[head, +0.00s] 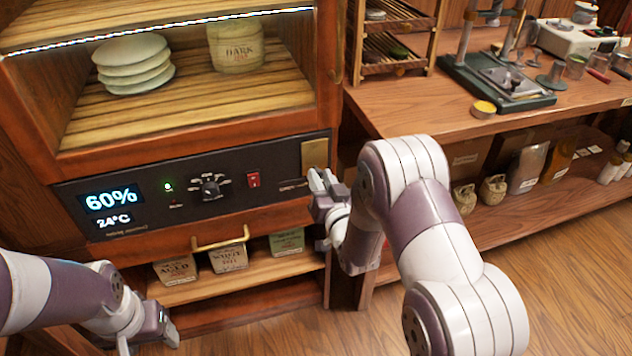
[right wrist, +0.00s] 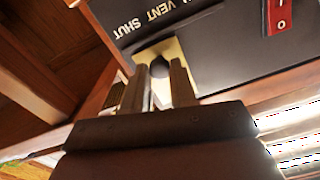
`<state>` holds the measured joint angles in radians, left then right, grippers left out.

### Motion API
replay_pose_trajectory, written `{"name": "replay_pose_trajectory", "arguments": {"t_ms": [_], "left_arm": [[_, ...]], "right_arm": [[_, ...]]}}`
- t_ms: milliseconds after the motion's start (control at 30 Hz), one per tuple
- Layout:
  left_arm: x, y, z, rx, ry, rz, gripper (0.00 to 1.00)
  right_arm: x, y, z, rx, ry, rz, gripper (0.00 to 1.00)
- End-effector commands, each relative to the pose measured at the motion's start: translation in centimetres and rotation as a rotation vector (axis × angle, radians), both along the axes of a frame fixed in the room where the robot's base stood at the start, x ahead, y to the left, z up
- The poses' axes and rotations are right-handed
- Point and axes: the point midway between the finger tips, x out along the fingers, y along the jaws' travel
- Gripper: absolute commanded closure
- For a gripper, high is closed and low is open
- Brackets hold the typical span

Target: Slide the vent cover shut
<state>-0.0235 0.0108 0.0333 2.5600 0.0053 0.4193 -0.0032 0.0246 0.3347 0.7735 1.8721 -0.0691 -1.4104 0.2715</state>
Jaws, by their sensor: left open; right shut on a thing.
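The brass vent cover (head: 314,156) is at the right end of the dark control panel, above a small printed label. In the right wrist view the brass plate (right wrist: 184,65) shows beside the words "VENT SHUT", with a dark knob (right wrist: 160,68) on it. My right gripper (head: 319,178) is at the lower edge of the brass plate. In the right wrist view its fingers (right wrist: 158,85) are shut on the knob, one on each side. My left gripper (head: 148,338) is open and empty at the lower left, in front of the low shelf.
The panel (head: 140,205) carries a lit display, a dial (head: 210,187) and a red switch (head: 253,180). Below are a brass handle (head: 220,240) and a shelf of wrapped packages (head: 228,257). Above, a cabinet holds stacked pale cakes (head: 133,65). A wooden workbench (head: 400,105) stands to the right.

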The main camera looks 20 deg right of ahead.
Motion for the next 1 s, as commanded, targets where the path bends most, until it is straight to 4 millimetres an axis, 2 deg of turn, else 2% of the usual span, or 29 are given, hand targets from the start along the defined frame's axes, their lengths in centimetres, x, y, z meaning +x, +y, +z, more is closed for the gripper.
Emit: {"name": "replay_pose_trajectory", "arguments": {"t_ms": [167,200,267,533,633,1000], "left_arm": [[0.0,0.0,0.0,0.0,0.0,0.0,0.38],[0.0,0.0,0.0,0.0,0.0,0.0,0.38],[0.0,0.0,0.0,0.0,0.0,0.0,0.38],[0.0,0.0,0.0,0.0,0.0,0.0,0.38],[0.0,0.0,0.2,0.0,0.0,0.0,0.38],[0.0,0.0,0.9,0.0,0.0,0.0,0.38]], "right_arm": [[0.0,-0.5,0.0,0.001,0.001,-0.014,1.0],[0.0,-0.5,0.0,0.001,0.001,-0.014,0.64],[0.0,-0.4,0.0,0.001,0.001,-0.014,0.48],[-0.1,-0.3,0.0,0.001,0.001,-0.011,0.48],[-0.9,-0.4,0.0,0.001,0.002,-0.011,0.48],[-10.3,-0.8,0.0,0.002,0.004,-0.014,0.48]]}}
